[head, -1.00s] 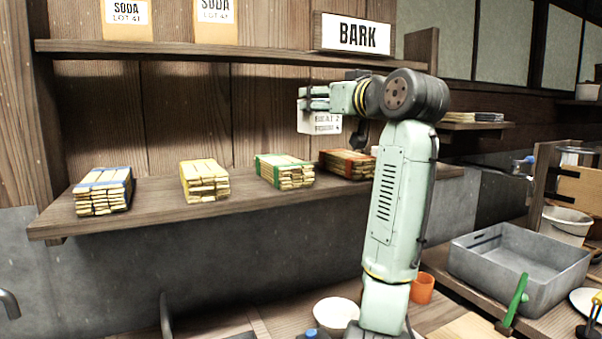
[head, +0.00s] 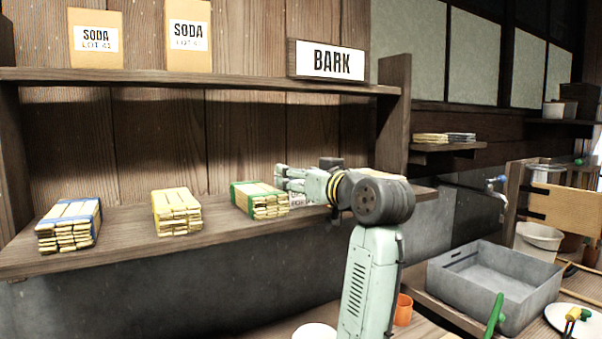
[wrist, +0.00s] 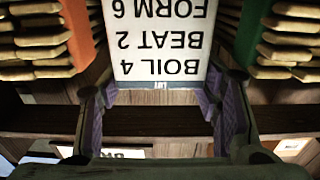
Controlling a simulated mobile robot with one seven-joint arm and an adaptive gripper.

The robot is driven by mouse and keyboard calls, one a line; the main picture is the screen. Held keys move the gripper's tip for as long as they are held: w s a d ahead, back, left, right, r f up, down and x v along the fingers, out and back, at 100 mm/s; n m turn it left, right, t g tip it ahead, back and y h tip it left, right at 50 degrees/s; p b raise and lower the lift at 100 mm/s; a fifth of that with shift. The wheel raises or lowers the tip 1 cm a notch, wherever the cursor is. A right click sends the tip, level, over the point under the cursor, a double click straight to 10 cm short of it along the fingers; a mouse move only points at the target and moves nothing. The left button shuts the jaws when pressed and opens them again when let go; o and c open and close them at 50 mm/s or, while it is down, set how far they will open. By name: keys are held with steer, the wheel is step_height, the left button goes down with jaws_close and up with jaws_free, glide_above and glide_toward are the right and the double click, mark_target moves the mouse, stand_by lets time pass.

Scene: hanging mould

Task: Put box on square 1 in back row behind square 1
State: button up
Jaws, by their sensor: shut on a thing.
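My gripper (head: 280,178) is shut on a white box (head: 297,201) printed with lettering. In the wrist view the box (wrist: 160,40) reads upside down "BOIL 4, BEAT 2, FORM 6", between the purple-padded fingers of my gripper (wrist: 155,100). The box is low at the shelf (head: 130,243), beside the green-banded bundle (head: 260,202). I cannot tell whether it touches the shelf. In the wrist view, the orange-banded bundle (wrist: 78,35) is left of the box and the green-banded bundle (wrist: 253,35) right. No numbered square can be made out.
A yellow bundle (head: 177,212) and a blue-banded bundle (head: 68,226) lie farther left on the shelf. An upper shelf (head: 200,79) holds a BARK sign (head: 340,62) and two SODA packets (head: 188,38). A grey tub (head: 495,288) stands at right.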

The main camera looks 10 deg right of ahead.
steer(key=o, duration=0.8)
steer(key=shift+f, duration=0.15)
steer(key=o, duration=0.5)
